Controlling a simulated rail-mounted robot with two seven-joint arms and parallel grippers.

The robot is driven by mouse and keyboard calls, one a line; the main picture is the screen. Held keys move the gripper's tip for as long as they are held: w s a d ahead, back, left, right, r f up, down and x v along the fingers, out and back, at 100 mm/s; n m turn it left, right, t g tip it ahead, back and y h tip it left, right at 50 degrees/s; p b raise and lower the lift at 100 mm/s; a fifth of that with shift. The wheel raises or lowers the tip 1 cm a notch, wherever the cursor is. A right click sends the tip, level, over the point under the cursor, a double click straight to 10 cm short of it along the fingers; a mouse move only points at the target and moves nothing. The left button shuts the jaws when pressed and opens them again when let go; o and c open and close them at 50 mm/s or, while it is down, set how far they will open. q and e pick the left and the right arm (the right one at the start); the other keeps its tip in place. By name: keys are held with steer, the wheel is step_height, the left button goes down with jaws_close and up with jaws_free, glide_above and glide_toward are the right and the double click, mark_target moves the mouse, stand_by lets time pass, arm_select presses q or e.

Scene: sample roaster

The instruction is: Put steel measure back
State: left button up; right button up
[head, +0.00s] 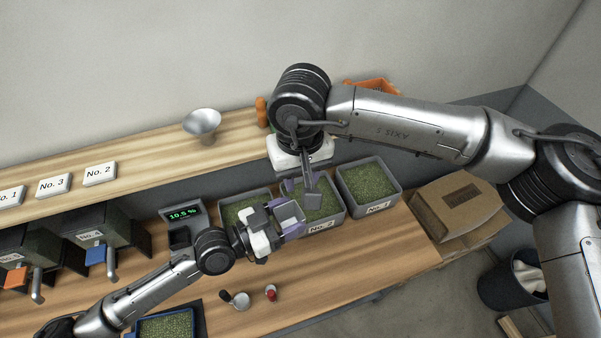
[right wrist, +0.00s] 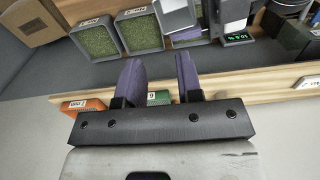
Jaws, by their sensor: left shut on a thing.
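My right gripper (head: 302,187) is just behind the left one in the head view. In the right wrist view its two purple fingers (right wrist: 159,80) stand apart with nothing between them. The arms partly hide the No. 2 bin.
A No. 1 bean bin (head: 401,200) stands to the right, beside a cardboard box (head: 452,215). A display reading 10.5 % (head: 182,213) stands left. A steel bowl (head: 202,122) sits on the shelf (head: 145,145).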

steer(key=shift+n, duration=0.9)
step_height(320, 180, down, 12)
steer(key=shift+d, duration=0.1)
jaws_close()
arm_select(q)
steer(key=o, duration=1.1)
